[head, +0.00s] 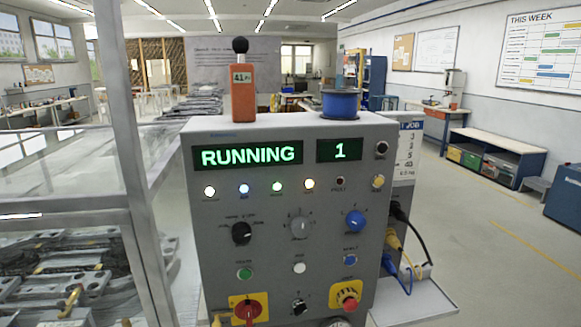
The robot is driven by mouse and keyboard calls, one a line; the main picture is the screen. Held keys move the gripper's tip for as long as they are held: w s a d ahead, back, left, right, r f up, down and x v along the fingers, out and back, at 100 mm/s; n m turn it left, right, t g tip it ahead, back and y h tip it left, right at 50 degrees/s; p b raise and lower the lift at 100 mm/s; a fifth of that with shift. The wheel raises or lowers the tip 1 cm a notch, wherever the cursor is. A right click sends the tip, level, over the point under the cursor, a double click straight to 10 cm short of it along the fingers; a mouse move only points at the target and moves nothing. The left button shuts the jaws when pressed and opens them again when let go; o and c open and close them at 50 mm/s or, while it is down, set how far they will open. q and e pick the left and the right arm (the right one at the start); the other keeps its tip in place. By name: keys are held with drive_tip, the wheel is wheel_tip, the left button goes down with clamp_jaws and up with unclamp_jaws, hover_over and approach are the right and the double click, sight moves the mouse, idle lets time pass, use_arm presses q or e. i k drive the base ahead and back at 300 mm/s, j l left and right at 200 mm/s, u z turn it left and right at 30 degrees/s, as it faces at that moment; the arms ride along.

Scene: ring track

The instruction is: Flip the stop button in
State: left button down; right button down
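A grey control cabinet (215,255) stands upright in the middle of the head view. A red button on a yellow plate (349,303), which looks like the stop button, is low on the right of its front panel. Whether it is pressed in or out I cannot tell. A red rotary switch on a yellow plate (248,308) is low on the left. The green display (247,155) reads RUNNING, and a smaller display (339,149) reads 1. Neither of my grippers is in view.
Knobs, small buttons and lit lamps fill the panel around a black knob (241,233) and a blue knob (355,221). An orange device (242,93) and a blue spool (340,103) stand on top. Cables plug into the right side. A framed enclosure (130,130) is close at left; open floor lies right.

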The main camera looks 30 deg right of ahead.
sight(350, 305)
drive_tip(key=z, duration=1.3)
